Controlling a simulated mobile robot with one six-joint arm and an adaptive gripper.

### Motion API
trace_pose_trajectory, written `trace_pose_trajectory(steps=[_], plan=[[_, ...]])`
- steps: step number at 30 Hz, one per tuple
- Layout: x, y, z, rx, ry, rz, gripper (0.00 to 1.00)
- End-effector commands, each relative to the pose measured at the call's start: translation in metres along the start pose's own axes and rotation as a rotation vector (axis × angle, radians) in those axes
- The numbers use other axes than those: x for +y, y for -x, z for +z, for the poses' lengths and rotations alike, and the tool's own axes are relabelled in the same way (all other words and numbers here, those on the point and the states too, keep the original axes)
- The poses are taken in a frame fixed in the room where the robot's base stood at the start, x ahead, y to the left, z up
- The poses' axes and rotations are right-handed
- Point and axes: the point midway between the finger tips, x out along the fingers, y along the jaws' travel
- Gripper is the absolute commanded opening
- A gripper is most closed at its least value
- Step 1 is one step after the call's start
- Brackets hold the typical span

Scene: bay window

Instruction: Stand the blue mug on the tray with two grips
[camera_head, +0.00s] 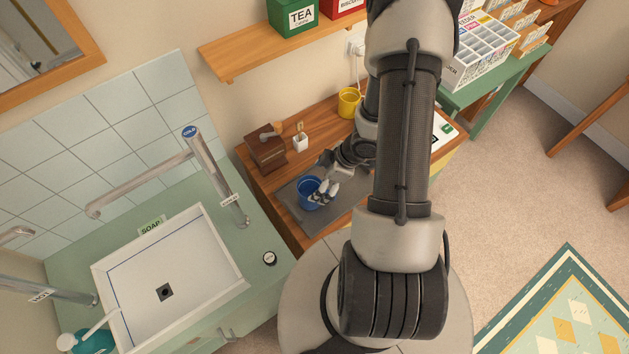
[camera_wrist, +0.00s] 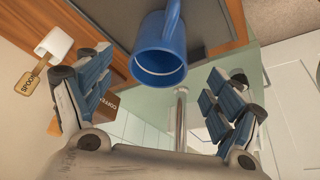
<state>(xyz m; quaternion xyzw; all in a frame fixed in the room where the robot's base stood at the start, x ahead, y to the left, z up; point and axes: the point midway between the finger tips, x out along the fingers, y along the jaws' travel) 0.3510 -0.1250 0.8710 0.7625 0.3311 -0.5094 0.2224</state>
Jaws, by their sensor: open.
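The blue mug (camera_head: 308,193) is over the grey tray (camera_head: 291,203) on the wooden counter in the head view. In the wrist view, the mug (camera_wrist: 160,50) shows one round end with a pale ring turned towards me, and its handle is at the top. I cannot tell whether this end is the mouth or the base. My gripper (camera_head: 325,191) is open beside the mug. In the wrist view, the fingers of my gripper (camera_wrist: 160,64) are spread on either side, with visible gaps between them and the mug. The tray (camera_wrist: 112,14) shows behind the mug there.
A brown coffee grinder (camera_head: 266,152) and a white spoon pot (camera_head: 300,142) stand behind the tray. A yellow mug (camera_head: 349,102) stands farther back. The sink (camera_head: 170,270) with its tall tap (camera_head: 215,180) is at left. A shelf (camera_head: 260,50) hangs above.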

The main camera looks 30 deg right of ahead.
Motion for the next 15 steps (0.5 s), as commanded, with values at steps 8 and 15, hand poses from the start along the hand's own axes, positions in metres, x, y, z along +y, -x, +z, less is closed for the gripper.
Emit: trace_pose_trajectory(steps=[8, 15], plan=[[0.012, 0.031, -0.004, -0.027, -0.003, 0.040, 0.84], [0.074, 0.127, -0.041, -0.195, -0.096, 0.331, 0.84]])
